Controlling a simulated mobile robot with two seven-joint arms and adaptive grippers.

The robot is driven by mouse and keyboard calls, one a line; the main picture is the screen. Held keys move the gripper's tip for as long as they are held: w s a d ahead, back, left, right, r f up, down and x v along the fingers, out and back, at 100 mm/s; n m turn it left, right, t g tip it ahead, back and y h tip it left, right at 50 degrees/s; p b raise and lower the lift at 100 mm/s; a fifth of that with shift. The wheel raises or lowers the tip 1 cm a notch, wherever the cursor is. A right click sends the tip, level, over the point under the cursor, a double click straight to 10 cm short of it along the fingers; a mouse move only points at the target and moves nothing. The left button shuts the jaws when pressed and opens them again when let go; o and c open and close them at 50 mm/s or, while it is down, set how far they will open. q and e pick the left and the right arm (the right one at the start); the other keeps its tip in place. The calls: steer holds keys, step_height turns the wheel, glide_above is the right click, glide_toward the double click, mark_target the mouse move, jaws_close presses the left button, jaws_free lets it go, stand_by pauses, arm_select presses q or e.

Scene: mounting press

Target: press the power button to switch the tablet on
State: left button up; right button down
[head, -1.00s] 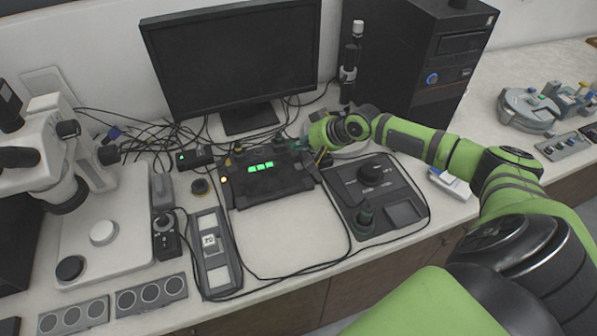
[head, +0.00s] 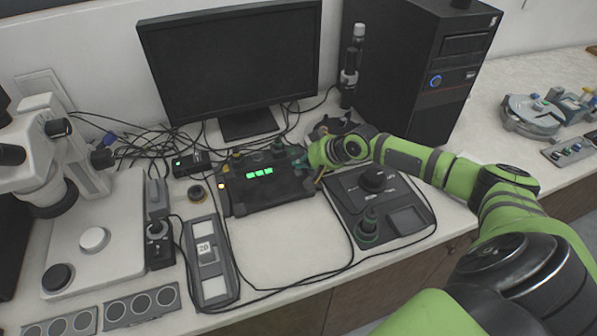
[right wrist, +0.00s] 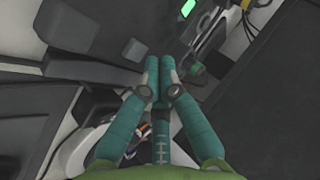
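A dark, flat device (head: 272,192) with a green-lit display and an amber light at its left lies below the monitor. It may be the tablet; I cannot make out which part is its power button. My right gripper (head: 298,158) is over the back right corner of this device, partly hidden by its own arm. In the right wrist view its teal fingers (right wrist: 160,68) have their tips together with nothing seen between them. Dark surfaces and a green light lie beyond the tips; contact cannot be told. My left gripper is not in view.
A black monitor (head: 235,60) stands behind, with loose cables at its left. A control box with knobs (head: 345,190) is at the right of the device. A microscope (head: 50,165) stands at the left and a computer tower (head: 425,75) at the back right.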

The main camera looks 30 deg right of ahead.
mark_target(301, 173)
stand_by(0.8)
steer(key=shift+f, duration=0.4)
steer(key=shift+f+b, duration=0.3)
steer(key=shift+f, duration=0.1)
stand_by(0.5)
stand_by(0.3)
steer(key=shift+r+p, duration=0.8)
steer(key=shift+p, duration=0.05)
step_height(301, 173, up, 5)
steer(key=p, duration=0.5)
